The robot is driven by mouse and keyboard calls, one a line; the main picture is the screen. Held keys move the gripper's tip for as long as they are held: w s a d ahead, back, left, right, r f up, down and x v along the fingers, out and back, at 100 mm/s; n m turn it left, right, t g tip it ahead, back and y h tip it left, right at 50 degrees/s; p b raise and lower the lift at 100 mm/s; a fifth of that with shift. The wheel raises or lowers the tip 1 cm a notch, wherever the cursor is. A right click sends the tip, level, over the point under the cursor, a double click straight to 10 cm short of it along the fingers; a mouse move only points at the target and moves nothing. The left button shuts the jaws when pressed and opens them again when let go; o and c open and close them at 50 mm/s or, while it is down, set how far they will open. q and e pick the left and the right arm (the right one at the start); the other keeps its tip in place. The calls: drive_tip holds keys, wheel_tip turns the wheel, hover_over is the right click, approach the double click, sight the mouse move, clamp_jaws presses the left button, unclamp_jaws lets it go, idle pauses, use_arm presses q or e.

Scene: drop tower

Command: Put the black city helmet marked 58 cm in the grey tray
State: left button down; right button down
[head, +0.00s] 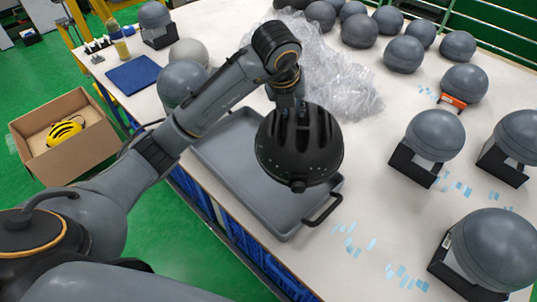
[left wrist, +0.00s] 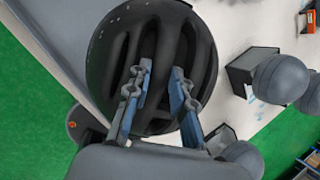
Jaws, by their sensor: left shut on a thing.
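A black helmet (head: 300,158) hangs from my left gripper (head: 290,108) above the right part of the grey tray (head: 225,165) in the head view. The left gripper is shut on the helmet. In the left wrist view the fingers (left wrist: 158,95) reach into the vents of the helmet (left wrist: 120,45). No size marking can be read on it. The grey tray lies on the white table near its front edge, with a black handle at its right end. The visible part of its floor is empty. My right gripper is not in view.
Grey headforms on black stands (head: 432,135) fill the table's right side, with several loose ones at the back. Crumpled clear plastic (head: 335,75) lies behind the tray. A blue pad (head: 133,75) is at the back left. A cardboard box (head: 95,150) holds a yellow helmet (head: 64,132).

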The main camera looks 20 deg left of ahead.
use_arm(q)
drive_tip(key=shift+w+a+r+n, duration=0.2)
drive_tip(key=shift+w+n, duration=0.2)
drive_tip(key=shift+w, duration=0.2)
drive_tip(key=shift+a+f, duration=0.1)
drive_tip(key=shift+a, duration=0.25)
drive_tip(key=a+f+p, duration=0.1)
drive_tip(key=a, duration=0.1)
drive_tip(key=a+f+p, duration=0.1)
drive_tip(key=a, duration=0.2)
drive_tip(key=a+f+p, duration=0.1)
drive_tip(key=a, duration=0.1)
drive_tip(key=shift+s+a, duration=0.25)
drive_tip(key=shift+s, duration=0.05)
drive_tip(key=a+f+p, duration=0.3)
drive_tip(key=a+f, duration=0.2)
drive_tip(key=f, duration=0.4)
drive_tip(key=shift+a+f+p, duration=0.25)
drive_tip(key=shift+f+p, duration=0.05)
drive_tip(key=shift+p, duration=0.1)
drive_tip(key=c, duration=1.2)
unclamp_jaws()
drive_tip(key=shift+o, duration=0.2)
